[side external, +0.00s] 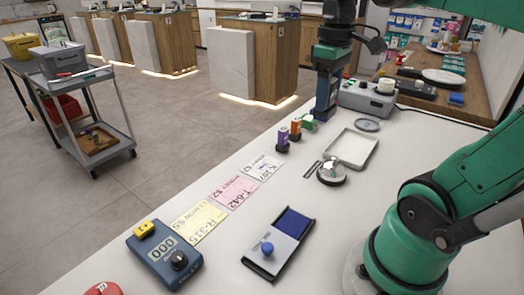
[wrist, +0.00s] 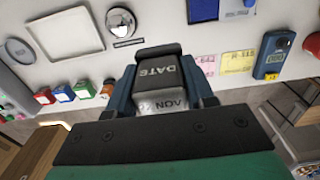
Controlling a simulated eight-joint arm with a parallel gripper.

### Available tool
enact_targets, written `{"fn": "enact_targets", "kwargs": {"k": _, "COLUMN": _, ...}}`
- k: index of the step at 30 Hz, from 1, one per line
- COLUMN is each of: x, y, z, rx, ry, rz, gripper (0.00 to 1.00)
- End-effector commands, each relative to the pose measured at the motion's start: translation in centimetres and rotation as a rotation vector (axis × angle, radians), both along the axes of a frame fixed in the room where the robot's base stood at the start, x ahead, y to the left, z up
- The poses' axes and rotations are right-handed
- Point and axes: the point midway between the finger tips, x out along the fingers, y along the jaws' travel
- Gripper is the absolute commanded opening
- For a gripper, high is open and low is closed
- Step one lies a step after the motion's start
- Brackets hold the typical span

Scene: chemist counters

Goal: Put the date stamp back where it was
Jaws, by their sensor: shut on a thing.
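My gripper (wrist: 160,88) is shut on a dark, blocky stamp (wrist: 158,70) marked DATE, with a light grey lower part showing more lettering. In the side view my gripper (side external: 325,104) points down at the far end of the white counter, beside a row of small coloured stamps. The held stamp is hard to make out there. The row has a purple one (side external: 282,138), an orange one (side external: 296,129) and a green one (side external: 308,121). In the wrist view red (wrist: 45,96) and blue (wrist: 64,94) ones also show. The stamp's underside is hidden.
A shallow white tray (side external: 372,160), a round metal object (side external: 331,174) and a grey machine (side external: 366,99) stand near my gripper. Price cards (side external: 232,192) lie along the counter's left edge. A blue device (side external: 163,254) and an ink pad case (side external: 268,262) are nearer the camera.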

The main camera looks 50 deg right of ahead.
Motion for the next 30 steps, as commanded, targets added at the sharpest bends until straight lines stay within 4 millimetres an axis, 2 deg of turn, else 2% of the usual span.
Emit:
{"fn": "enact_targets", "kwargs": {"k": 5, "x": -0.8, "y": 0.3, "z": -0.6, "rx": 0.000, "ry": 0.000, "rz": 0.000, "gripper": 0.14}}
{"fn": "enact_targets", "kwargs": {"k": 21, "x": -0.8, "y": 0.3, "z": -11.7, "rx": 0.000, "ry": 0.000, "rz": 0.000, "gripper": 0.14}}
{"fn": "enact_targets", "kwargs": {"k": 27, "x": -0.7, "y": 0.3, "z": -14.6, "rx": 0.000, "ry": 0.000, "rz": 0.000, "gripper": 0.14}}
{"fn": "enact_targets", "kwargs": {"k": 30, "x": -0.7, "y": 0.2, "z": -15.5, "rx": 0.000, "ry": 0.000, "rz": 0.000, "gripper": 0.14}}
